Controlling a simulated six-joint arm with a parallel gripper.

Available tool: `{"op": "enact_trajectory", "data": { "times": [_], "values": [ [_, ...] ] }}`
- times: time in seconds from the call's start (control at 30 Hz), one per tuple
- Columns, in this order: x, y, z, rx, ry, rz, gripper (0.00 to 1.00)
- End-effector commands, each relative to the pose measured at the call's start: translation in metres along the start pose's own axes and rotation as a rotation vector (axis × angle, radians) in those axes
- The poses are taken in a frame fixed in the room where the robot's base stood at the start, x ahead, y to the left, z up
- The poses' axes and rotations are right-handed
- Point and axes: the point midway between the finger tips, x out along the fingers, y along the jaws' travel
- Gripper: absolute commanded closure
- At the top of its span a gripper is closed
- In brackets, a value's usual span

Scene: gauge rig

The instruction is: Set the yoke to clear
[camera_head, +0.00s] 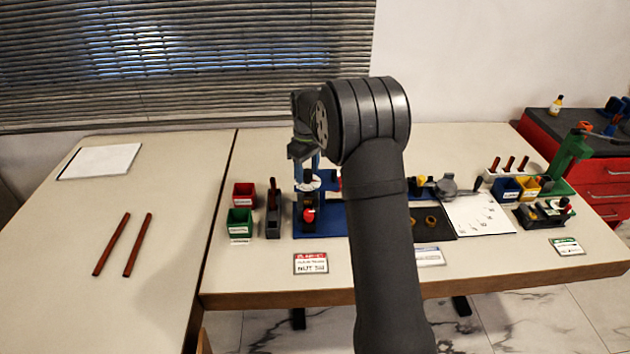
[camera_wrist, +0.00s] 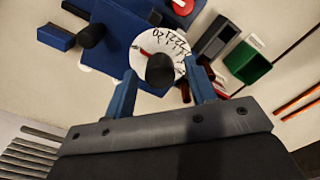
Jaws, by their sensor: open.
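The blue rig (camera_head: 322,220) stands near the left end of the right table. On it is a white dial (camera_head: 311,185) with numbers and a red mark; it also shows in the wrist view (camera_wrist: 140,40). A black knob (camera_wrist: 160,70) stands over the dial's face. My gripper (camera_head: 306,168) is open above the dial, with its blue fingers either side of the knob in the wrist view (camera_wrist: 166,68). I see no grip on it. A second black knob (camera_wrist: 92,36) sits at the rig's side. I cannot tell which part is the yoke.
Red (camera_head: 244,190) and green (camera_head: 239,218) bins and a grey holder (camera_head: 273,222) stand left of the rig. A red-topped card (camera_head: 311,263) lies in front. My arm hides part of the table right of the rig. Two red rods (camera_head: 138,245) lie on the left table, otherwise mostly clear.

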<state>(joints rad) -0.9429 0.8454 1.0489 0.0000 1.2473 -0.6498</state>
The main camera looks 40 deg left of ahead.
Motion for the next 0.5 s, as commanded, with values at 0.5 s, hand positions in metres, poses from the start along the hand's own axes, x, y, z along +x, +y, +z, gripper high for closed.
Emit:
{"op": "enact_trajectory", "data": {
  "times": [0.5],
  "values": [
    [-0.0052, 0.0022, 0.003, 0.003, 0.001, 0.001, 0.62]
  ]
}}
